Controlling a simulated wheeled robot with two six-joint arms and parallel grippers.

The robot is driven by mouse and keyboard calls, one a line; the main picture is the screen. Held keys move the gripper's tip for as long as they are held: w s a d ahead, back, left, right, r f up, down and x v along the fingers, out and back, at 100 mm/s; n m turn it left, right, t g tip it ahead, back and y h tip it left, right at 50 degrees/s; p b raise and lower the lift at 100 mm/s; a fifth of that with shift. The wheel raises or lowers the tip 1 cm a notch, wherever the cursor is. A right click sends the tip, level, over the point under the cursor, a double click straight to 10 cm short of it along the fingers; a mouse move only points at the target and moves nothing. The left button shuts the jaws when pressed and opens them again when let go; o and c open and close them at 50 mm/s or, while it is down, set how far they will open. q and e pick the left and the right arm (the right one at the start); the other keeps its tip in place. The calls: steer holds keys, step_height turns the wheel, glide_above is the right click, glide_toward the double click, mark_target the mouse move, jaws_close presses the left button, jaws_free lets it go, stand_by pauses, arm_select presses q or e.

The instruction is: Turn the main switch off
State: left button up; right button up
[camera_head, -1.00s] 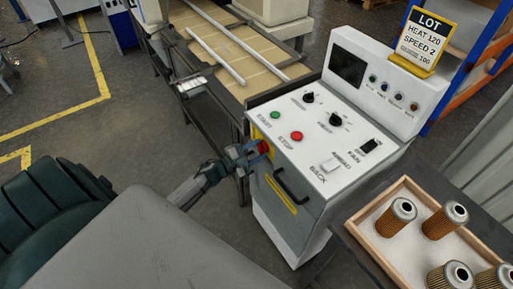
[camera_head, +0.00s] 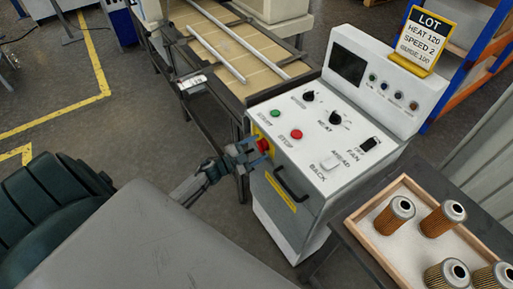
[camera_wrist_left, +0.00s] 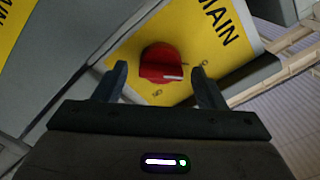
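The main switch (camera_head: 264,145) is a red rotary knob on a yellow plate at the left end of the cabinet's front. In the left wrist view the red knob (camera_wrist_left: 161,64) sits below the word MAIN, with a pale mark on its lower right part. My left gripper (camera_head: 258,149) is at the knob. In the wrist view its two fingers (camera_wrist_left: 158,84) are apart, one to each side of the knob, with gaps visible on both sides. My right gripper is not in view.
The white control cabinet (camera_head: 313,175) has a green START button (camera_head: 275,114), a red STOP button (camera_head: 296,134), dials and a black handle (camera_head: 291,185). A wooden tray (camera_head: 377,257) with several filter cartridges stands at the right. A conveyor (camera_head: 222,50) lies behind.

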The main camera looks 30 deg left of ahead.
arm_select(q)
steer(key=b+v, duration=0.3)
steer(key=v, duration=0.7)
steer(key=shift+s+a+b, duration=0.15)
steer(key=shift+s+b, duration=0.2)
steer(key=shift+f, duration=0.15)
steer(key=s+a+f+n+g+y+b, duration=0.1)
steer(key=s+f+n+g+y, duration=0.3)
steer(key=f, duration=0.6)
steer(key=s+a+f+n+y, duration=0.1)
steer(key=s+f+n, duration=0.1)
steer(key=s+f, duration=0.65)
steer(key=s+a+f+n+g+y+b, duration=0.1)
steer(key=s+f+n+g+y, duration=0.15)
steer(key=f, duration=1.05)
steer(key=s+d+f+n+g, duration=0.1)
steer(key=s+d+f+g, duration=0.2)
steer(key=s, duration=0.5)
steer(key=s+d+f+n+g, duration=0.2)
steer(key=s+d+f, duration=0.3)
steer(key=s+f, duration=0.3)
steer(key=s+d+f+n+g+b, duration=0.1)
steer(key=s+d+f+g, duration=0.3)
steer(key=s, duration=0.5)
steer(key=shift+s+d+f, duration=0.15)
steer(key=shift+d+f, duration=0.1)
steer(key=shift+f, duration=0.6)
